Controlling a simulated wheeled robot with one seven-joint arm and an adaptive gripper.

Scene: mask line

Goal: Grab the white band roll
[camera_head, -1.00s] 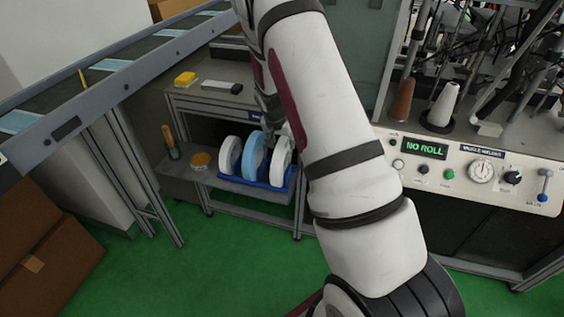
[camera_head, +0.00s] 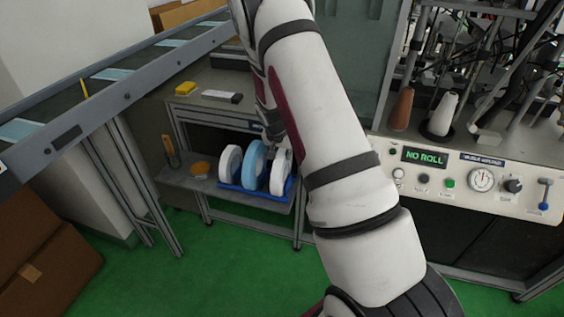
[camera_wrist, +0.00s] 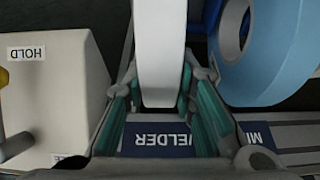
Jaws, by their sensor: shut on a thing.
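Two white band rolls and one blue roll (camera_head: 254,167) stand on edge in a blue tray (camera_head: 250,190) on the lower shelf. The left white roll (camera_head: 229,165) is clear of the arm; the right white roll (camera_head: 281,168) is partly hidden by my arm. In the head view my gripper (camera_head: 272,140) is mostly hidden, at the right white roll. In the wrist view my gripper (camera_wrist: 160,100) is shut on a white roll (camera_wrist: 160,45), with green finger pads on both its sides. The blue roll (camera_wrist: 268,60) is close on the right there.
A conveyor (camera_head: 110,95) runs along the left above the bench. A machine panel (camera_head: 450,175) reading "NO ROLL" stands at the right. Cardboard boxes (camera_head: 40,245) sit at the lower left. Green floor is open in front.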

